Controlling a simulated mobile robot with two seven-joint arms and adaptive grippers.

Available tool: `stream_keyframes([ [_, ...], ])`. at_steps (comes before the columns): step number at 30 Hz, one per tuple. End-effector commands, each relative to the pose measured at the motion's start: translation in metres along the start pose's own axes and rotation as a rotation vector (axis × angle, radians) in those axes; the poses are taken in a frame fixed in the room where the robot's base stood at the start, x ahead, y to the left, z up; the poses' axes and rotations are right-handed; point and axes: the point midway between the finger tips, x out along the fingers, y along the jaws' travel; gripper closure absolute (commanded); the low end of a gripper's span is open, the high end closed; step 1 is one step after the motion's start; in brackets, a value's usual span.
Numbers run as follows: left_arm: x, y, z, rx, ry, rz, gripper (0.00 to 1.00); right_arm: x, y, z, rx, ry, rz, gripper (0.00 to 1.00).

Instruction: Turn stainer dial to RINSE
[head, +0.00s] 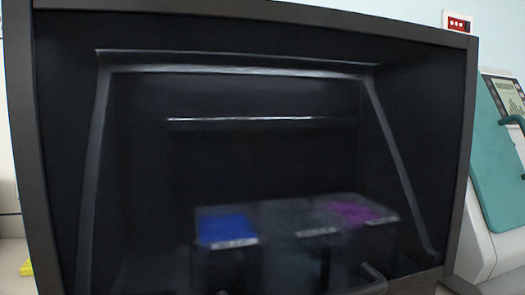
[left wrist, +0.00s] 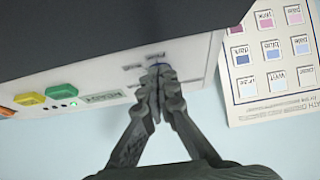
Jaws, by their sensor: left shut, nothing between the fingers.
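The stainer (head: 255,9) fills most of the head view, with a dark window in a dark grey frame. In the left wrist view its white front panel (left wrist: 196,60) runs across the upper part. My left gripper (left wrist: 160,72) is shut and empty, its fingertips together at the panel among small dark labels (left wrist: 132,68). The dial is mostly or wholly hidden behind the fingertips, so its setting cannot be read. I cannot tell whether the fingertips touch it. Neither gripper shows in the head view.
Behind the window are a blue bath (head: 227,228) and a purple bath (head: 358,213). Green (left wrist: 60,92) and yellow (left wrist: 29,100) buttons sit on the panel. A colour chart (left wrist: 270,60) hangs on the wall beside it. A teal and white machine (head: 497,165) stands at the right.

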Motion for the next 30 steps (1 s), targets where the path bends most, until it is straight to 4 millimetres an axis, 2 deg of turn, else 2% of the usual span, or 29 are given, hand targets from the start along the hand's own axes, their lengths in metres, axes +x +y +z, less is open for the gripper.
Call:
stream_keyframes([
  [14, 0.0, 0.003, -0.002, -0.005, 0.006, 0.0, 1.0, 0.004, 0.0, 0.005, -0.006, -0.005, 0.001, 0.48],
  [23, -0.005, 0.004, 0.005, -0.002, 0.003, 0.0, 1.0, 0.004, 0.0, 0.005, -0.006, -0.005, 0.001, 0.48],
  [30, -0.027, 0.004, -0.006, -0.002, 0.003, 0.001, 1.0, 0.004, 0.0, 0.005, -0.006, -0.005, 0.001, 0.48],
])
